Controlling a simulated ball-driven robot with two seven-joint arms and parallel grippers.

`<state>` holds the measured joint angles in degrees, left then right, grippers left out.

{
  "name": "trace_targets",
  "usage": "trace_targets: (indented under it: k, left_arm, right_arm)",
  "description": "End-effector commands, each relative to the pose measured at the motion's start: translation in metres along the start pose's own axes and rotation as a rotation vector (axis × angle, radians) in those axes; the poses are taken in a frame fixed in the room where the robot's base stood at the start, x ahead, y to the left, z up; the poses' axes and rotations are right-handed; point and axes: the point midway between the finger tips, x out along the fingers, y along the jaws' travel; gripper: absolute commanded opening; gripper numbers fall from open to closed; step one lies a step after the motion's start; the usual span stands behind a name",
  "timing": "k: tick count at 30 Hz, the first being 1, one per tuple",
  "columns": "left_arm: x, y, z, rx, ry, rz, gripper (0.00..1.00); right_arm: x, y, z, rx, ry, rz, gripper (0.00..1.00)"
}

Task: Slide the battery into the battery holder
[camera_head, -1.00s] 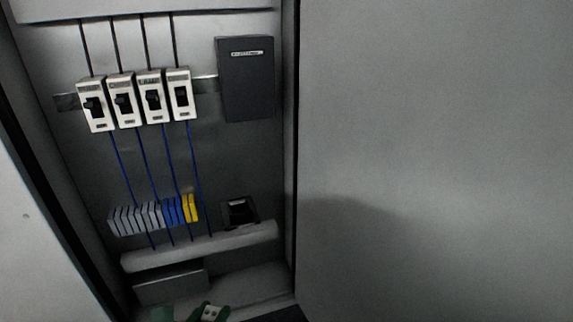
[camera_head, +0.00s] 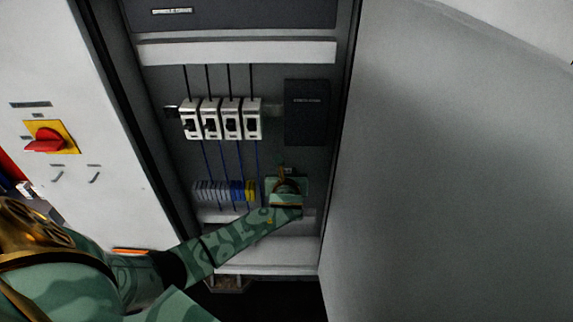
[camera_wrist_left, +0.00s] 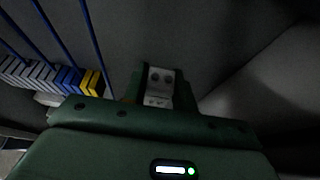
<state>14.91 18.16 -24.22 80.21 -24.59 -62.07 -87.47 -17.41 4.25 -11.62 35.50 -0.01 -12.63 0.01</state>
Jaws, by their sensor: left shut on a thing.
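My left gripper (camera_head: 286,178) is at the lower right of the cabinet's back panel, right of the yellow terminal blocks. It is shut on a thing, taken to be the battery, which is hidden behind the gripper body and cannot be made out. In the left wrist view the gripper (camera_wrist_left: 157,88) shows green jaws around a pale piece with dark dots; I cannot tell whether that piece is part of the jaws. The battery holder is covered by the gripper in the head view, so I cannot tell whether the battery touches it. My right gripper is not in view.
Several breakers (camera_head: 221,119) and a dark box (camera_head: 307,112) are above the gripper. Grey, blue and yellow terminal blocks (camera_head: 224,191) with blue wires are close on its left. A pale ledge (camera_head: 268,268) runs below. The open door (camera_head: 440,170) bounds the right side.

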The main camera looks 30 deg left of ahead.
Motion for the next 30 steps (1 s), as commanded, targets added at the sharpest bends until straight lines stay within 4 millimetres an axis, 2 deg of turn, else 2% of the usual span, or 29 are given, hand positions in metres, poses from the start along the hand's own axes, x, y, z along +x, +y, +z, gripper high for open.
trace_targets:
  k: [6,22,30]
  left_arm:
    - [0.004,0.000,-0.011,0.001,0.000,0.000,0.02]
    - [0.018,0.001,-0.045,0.002,0.001,0.000,0.02]
    - [0.026,0.000,-0.064,0.003,0.001,0.000,0.02]
  right_arm:
    - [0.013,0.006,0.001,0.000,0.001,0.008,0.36]
    - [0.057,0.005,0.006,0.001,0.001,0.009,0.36]
    - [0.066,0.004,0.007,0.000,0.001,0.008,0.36]
